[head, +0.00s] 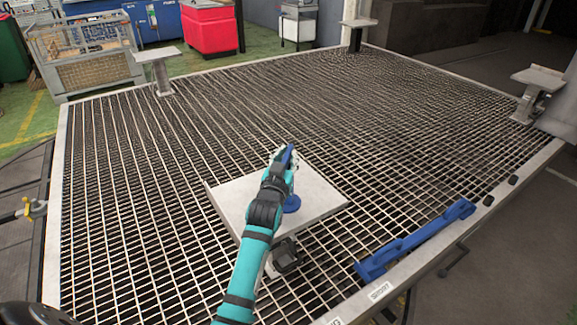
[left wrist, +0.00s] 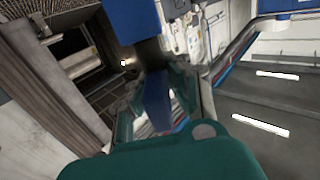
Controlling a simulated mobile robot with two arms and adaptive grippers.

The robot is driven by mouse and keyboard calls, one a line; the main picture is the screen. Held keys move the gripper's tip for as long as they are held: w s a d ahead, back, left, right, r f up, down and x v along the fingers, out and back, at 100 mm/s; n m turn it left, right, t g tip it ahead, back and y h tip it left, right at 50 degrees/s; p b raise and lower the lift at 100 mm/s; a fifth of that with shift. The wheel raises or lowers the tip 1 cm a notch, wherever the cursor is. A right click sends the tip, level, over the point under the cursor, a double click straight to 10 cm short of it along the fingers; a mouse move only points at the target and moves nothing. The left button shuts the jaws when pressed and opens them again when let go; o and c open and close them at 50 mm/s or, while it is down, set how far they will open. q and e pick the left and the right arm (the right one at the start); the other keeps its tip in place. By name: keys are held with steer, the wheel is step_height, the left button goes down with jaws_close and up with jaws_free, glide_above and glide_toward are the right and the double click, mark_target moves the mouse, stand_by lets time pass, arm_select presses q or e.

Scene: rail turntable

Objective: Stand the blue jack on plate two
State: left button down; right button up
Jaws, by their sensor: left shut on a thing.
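The blue jack (head: 291,203) is upright at the near plate (head: 322,193), a square grey plate on a short post. Its round blue foot shows beside my arm, over the middle of the plate; I cannot tell whether it touches the surface. My left gripper (head: 284,158) is shut on the jack's upper part and hides much of its body. In the left wrist view, a blue piece of the jack (left wrist: 157,102) sits between the teal fingers. No number shows on the plates, so I cannot tell which is plate two. My right gripper is out of view.
Other raised plates stand at the back left (head: 157,54), the back (head: 358,22) and the right (head: 538,79) of the grating (head: 170,190). A long blue bar (head: 415,243) lies along the near right edge. The grating between the plates is clear.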

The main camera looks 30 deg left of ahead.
mark_target(289, 165)
arm_select(q)
steer(key=shift+w+a, duration=0.1)
steer(key=shift+w, duration=0.5)
step_height(289, 165, down, 3)
steer(key=shift+f, duration=0.15)
steer(key=shift+s+f, duration=0.1)
steer(key=shift+f, duration=0.05)
steer(key=c, duration=1.3)
jaws_free()
steer(key=shift+f, duration=0.1)
steer(key=shift+c, duration=0.2)
